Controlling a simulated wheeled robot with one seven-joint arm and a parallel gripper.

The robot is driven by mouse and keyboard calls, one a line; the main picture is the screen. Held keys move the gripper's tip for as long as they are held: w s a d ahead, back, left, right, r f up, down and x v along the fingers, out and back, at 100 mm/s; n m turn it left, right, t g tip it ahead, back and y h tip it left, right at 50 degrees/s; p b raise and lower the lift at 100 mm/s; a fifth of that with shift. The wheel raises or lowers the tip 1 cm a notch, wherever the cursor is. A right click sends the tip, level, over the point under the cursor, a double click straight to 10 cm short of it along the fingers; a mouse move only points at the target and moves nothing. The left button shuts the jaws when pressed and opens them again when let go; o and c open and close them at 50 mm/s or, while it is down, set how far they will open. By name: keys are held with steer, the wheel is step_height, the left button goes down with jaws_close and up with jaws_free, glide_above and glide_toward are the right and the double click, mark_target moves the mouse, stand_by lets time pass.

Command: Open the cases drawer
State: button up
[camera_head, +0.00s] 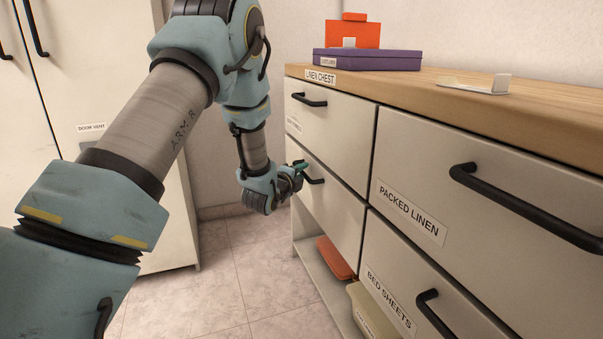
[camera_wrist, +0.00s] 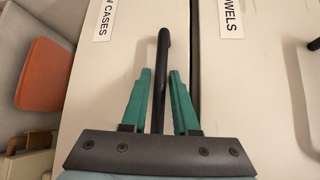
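The cases drawer (camera_head: 335,212) is the lower left drawer of the white linen chest, and its front looks flush with the chest. In the wrist view its label (camera_wrist: 104,18) reads "N CASES", cut off at the top. Its black bar handle (camera_wrist: 162,45) runs up the middle of that view; in the head view part of the handle (camera_head: 315,181) shows beside my gripper. My gripper (camera_head: 302,170) is at this handle. Its two green fingers (camera_wrist: 160,72) stand on either side of the bar, apparently open with narrow gaps; contact is hard to judge.
The drawer above (camera_head: 332,130) has its own black handle. Drawers labelled packed linen (camera_head: 425,170) and bed sheets (camera_head: 420,300) are to the right. An orange item (camera_head: 335,257) lies on the low shelf below. A tall white cabinet (camera_head: 95,125) stands left; the tiled floor (camera_head: 235,265) between is clear.

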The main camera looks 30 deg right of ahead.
jaws_close()
stand_by(1.0)
